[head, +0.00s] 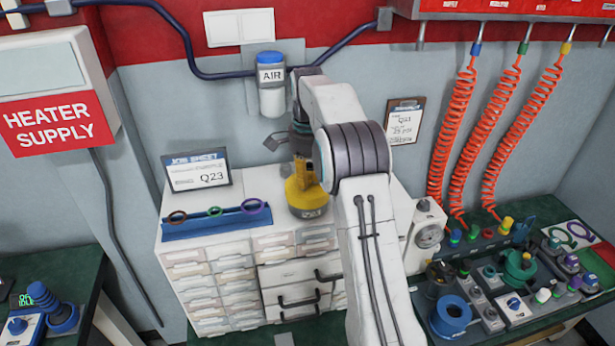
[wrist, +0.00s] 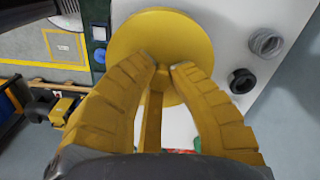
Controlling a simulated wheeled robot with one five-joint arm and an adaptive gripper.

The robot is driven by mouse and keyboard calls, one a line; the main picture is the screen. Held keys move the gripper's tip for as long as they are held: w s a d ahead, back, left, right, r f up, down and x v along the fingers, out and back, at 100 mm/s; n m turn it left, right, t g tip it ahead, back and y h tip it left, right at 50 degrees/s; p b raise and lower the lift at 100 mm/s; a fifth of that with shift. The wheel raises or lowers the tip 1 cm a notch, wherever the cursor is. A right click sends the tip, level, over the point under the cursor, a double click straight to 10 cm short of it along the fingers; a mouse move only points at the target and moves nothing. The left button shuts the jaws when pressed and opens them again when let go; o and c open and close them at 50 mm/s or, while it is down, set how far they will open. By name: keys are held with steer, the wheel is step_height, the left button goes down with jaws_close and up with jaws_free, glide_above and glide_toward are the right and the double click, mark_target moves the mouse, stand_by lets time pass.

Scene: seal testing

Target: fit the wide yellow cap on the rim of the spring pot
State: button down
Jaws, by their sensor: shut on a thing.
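My gripper (wrist: 165,66) has yellow ribbed fingers, shut on the small central knob of the wide yellow cap (wrist: 160,32). In the head view the cap (head: 298,194) is at the top of the white drawer cabinet, under my wrist. Directly below it shows a short grey body with a pale label (head: 309,211), which looks like the spring pot. The cap appears to be over or on this pot; I cannot tell whether it is seated on the rim. In the wrist view the cap's disc hides the pot.
A blue rack with several coloured rings (head: 215,219) stands left of the cap, with a Q23 sign (head: 197,170) behind it. A white dial gauge (head: 427,232) is to the right.

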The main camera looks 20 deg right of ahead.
steer(key=shift+f+b, duration=0.4)
steer(key=shift+f, duration=0.4)
steer(key=c, duration=1.2)
jaws_free()
steer(key=shift+o, duration=0.2)
steer(key=shift+r, duration=0.1)
step_height(320, 180, up, 5)
steer(key=p, duration=0.5)
steer(key=shift+p, duration=0.35)
steer(key=shift+r+b, duration=0.35)
steer(key=shift+r, duration=0.55)
steer(key=shift+s+r, duration=0.1)
